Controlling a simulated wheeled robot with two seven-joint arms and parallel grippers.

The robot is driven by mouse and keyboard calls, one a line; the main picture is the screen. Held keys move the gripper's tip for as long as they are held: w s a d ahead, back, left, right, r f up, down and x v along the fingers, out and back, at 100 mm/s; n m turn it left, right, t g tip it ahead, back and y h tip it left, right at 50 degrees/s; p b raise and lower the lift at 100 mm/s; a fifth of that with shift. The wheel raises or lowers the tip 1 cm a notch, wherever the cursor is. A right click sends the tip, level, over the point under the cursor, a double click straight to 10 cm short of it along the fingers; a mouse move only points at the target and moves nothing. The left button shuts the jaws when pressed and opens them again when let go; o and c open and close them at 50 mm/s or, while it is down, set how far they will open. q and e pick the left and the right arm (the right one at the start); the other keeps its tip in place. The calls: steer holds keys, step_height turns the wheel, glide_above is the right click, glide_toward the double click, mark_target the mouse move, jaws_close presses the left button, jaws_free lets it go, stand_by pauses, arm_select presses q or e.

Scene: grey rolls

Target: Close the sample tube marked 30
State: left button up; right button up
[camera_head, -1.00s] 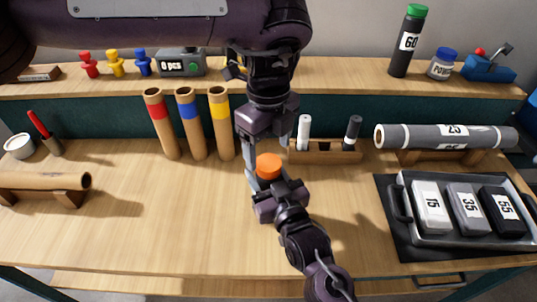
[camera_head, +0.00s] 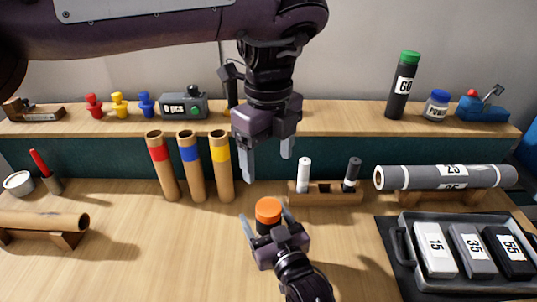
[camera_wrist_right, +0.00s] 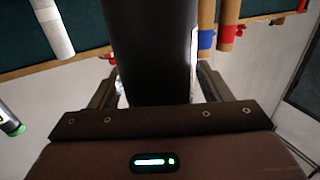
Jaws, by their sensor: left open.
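A dark sample tube (camera_wrist_right: 150,45) with an orange cap (camera_head: 268,210) on its top stands upright near the bench's middle. No number on it is legible. My right gripper (camera_head: 267,220) has a finger on each side of the tube below the cap; in the right wrist view (camera_wrist_right: 158,88) the fingers appear closed against its sides. My left gripper (camera_head: 267,163) points down with its fingers apart and empty, above and behind the cap and clear of it. A green-capped dark tube marked 60 (camera_head: 402,85) stands on the back shelf.
A marker holder (camera_head: 325,198) stands behind and right of the tube. Three colour-banded rolls (camera_head: 190,170) stand behind left. A grey roll (camera_head: 445,178) lies on a stand at right, above a tray (camera_head: 405,240) of numbered boxes.

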steer(key=b+v, duration=0.1)
steer(key=v, duration=0.6)
steer(key=shift+s+d, duration=0.15)
steer(key=shift+s, duration=0.2)
stand_by(0.4)
